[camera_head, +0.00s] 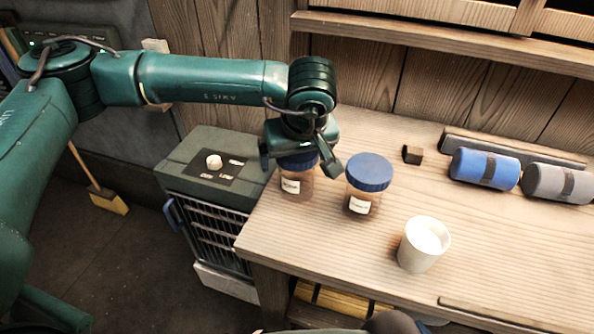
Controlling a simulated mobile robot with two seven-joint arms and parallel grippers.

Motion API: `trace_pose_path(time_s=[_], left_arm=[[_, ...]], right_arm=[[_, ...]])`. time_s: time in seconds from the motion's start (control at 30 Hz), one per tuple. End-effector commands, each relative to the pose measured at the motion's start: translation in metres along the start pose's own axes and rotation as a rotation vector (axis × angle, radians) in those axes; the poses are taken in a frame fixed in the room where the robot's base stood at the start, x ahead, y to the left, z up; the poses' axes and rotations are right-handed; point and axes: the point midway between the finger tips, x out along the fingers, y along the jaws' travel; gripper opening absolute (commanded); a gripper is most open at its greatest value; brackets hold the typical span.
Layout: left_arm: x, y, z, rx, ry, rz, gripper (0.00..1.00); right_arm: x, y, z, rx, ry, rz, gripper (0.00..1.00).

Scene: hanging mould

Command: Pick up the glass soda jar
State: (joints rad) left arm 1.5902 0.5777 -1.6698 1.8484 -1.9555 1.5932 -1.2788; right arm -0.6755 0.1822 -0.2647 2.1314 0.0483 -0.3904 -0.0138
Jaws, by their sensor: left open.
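Two glass jars with blue lids and white labels stand upright on the wooden workbench. The left jar (296,183) is partly hidden by my left gripper (301,160), which hangs over its lid. The gripper is open, with one finger on each side of that lid in the picture. I cannot tell whether the fingers touch the jar. The right jar (368,186) stands close to the right finger and is fully visible. The label writing is too small to read, so I cannot tell which one is the soda jar. My right gripper is not in view.
A white cup (424,244) stands right of the jars, nearer the front. A small dark block (412,154) lies behind them. A blue roll (485,168) and a grey roll (557,183) lie at the right. A green-grey cabinet (190,158) adjoins the bench's left side.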

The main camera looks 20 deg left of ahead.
Motion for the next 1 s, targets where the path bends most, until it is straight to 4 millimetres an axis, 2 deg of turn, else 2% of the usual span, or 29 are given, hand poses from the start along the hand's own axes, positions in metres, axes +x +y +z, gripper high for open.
trace_pose_path(time_s=[0.2, 0.83, 1.0], left_arm=[[0.0007, -0.0001, -0.0002, 0.0, 0.0, 0.0, 0.93], [0.0003, 0.0, -0.0003, 0.0, 0.001, 0.0, 0.42], [-0.0002, 0.0002, -0.0006, -0.001, 0.001, 0.001, 0.41]], right_arm=[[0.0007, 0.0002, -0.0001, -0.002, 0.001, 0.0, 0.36], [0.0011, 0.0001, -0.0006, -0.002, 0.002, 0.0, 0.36], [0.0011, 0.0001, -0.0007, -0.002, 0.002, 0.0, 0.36]])
